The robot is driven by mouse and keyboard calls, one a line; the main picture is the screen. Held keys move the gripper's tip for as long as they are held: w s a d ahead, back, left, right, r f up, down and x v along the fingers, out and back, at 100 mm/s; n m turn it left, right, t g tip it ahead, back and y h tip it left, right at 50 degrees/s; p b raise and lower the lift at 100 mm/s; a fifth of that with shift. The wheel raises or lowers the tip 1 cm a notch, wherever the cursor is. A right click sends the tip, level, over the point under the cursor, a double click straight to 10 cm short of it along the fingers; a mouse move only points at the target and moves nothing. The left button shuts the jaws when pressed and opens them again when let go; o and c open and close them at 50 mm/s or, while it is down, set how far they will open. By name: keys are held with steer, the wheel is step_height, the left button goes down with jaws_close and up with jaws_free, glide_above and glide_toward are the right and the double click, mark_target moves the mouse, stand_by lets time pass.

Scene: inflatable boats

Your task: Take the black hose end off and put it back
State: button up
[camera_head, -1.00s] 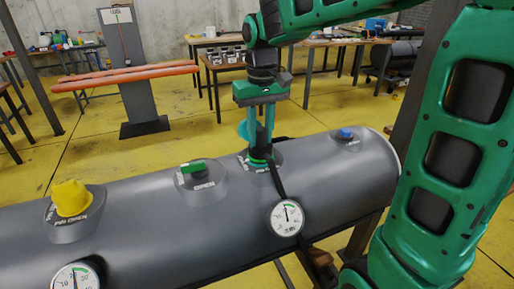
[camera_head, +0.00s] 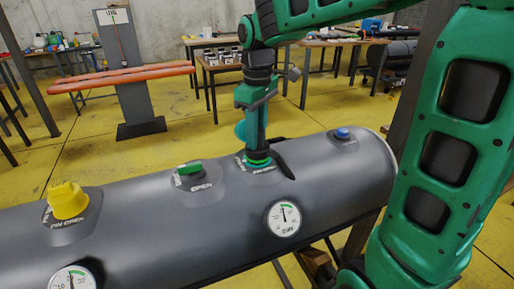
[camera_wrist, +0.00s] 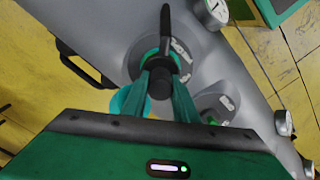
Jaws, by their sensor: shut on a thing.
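The black hose end (camera_wrist: 160,84) stands on a valve with a green collar (camera_head: 258,164) on top of the grey boat tube (camera_head: 140,235). My gripper (camera_head: 258,150) points down from above and is shut on the hose end. In the wrist view its green fingers (camera_wrist: 160,78) are on both sides of it. A short black hose (camera_wrist: 166,32) runs from the hose end toward the top of the wrist view. In the head view the hose (camera_head: 281,160) lies to the right of my gripper. The fingers partly hide the joint, so I cannot tell whether it is seated.
Along the tube are a yellow cap (camera_head: 68,199), a green valve handle (camera_head: 190,169), a blue cap (camera_head: 343,134) and a round gauge (camera_head: 283,218). A black handle (camera_wrist: 84,66) shows on the tube. Tables (camera_head: 225,66) stand behind.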

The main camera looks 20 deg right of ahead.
steer(key=shift+s+f+n, duration=0.2)
steer(key=shift+f+n, duration=0.2)
steer(key=shift+f, duration=0.05)
steer(key=shift+n, duration=2)
steer(key=shift+w+r, duration=0.1)
steer(key=shift+r, duration=0.85)
steer(key=shift+r, duration=2.45)
